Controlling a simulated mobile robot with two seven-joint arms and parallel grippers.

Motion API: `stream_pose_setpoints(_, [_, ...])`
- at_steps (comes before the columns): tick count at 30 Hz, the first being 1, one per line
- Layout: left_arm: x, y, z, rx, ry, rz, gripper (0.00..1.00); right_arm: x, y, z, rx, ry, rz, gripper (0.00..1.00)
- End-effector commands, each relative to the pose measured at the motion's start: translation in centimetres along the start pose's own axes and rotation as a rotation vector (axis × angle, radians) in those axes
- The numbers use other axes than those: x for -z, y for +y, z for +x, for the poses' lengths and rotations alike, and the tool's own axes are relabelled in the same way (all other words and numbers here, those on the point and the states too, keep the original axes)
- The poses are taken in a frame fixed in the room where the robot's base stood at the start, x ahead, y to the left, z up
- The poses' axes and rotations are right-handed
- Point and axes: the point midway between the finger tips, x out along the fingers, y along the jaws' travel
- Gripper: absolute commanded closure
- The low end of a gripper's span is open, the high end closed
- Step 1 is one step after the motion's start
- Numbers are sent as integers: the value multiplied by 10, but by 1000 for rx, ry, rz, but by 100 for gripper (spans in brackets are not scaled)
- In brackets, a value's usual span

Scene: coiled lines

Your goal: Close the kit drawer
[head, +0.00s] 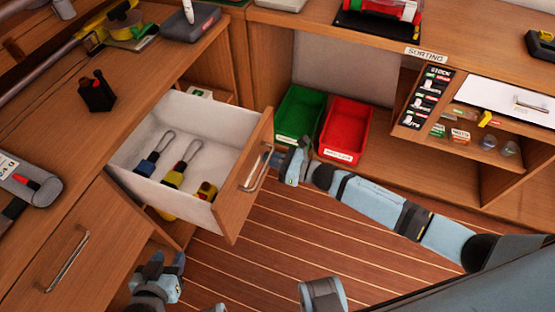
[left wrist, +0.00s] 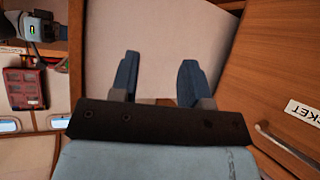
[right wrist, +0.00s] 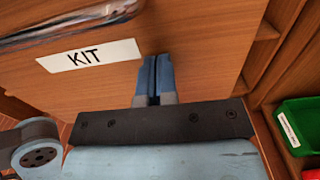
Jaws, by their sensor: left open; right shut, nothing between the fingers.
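The kit drawer (head: 232,208) is pulled out from the left counter, its white inside showing in the head view. Its wooden front, with the KIT label (right wrist: 88,56), fills much of the right wrist view. A metal bar handle (head: 257,168) is on that front. My right gripper (head: 273,157) is shut and empty, its fingertips at the drawer front beside the handle; they look close to or touching the wood. My left gripper (head: 168,262) is open and empty, low below the drawer; it also shows in the left wrist view (left wrist: 157,75).
Several tools with wire loops (head: 180,165) lie in the drawer. A closed drawer with a handle (head: 68,262) is at lower left. Green (head: 300,115) and red (head: 346,128) bins stand behind the drawer front. The striped floor (head: 270,260) is open to the right.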

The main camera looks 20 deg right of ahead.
Motion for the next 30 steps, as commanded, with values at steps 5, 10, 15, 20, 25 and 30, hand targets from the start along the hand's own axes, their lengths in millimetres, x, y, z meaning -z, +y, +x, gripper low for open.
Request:
stream_pose_setpoints(5, [0, 0, 0, 0, 0, 0, 57, 0, 0, 0, 0, 0, 0, 100])
stream_pose_setpoints(10, [-1, 0, 1, 1, -1, 0, 57, 0, 0, 2, 0, -1, 0, 100])
stream_pose_setpoints(15, [-6, -1, 4, 2, 3, 4, 57, 1, 0, 17, 0, -3, -1, 100])
stream_pose_setpoints(20, [-12, 0, 10, -1, 11, 4, 57, 3, 0, 46, -1, -5, -2, 100])
stream_pose_setpoints(25, [-12, 3, 13, -15, 39, -9, 57, 4, 0, 91, -1, -6, -2, 100])
stream_pose_setpoints(30, [-13, 7, 17, -32, 72, -19, 57, 4, 0, 139, -2, -5, -4, 100])
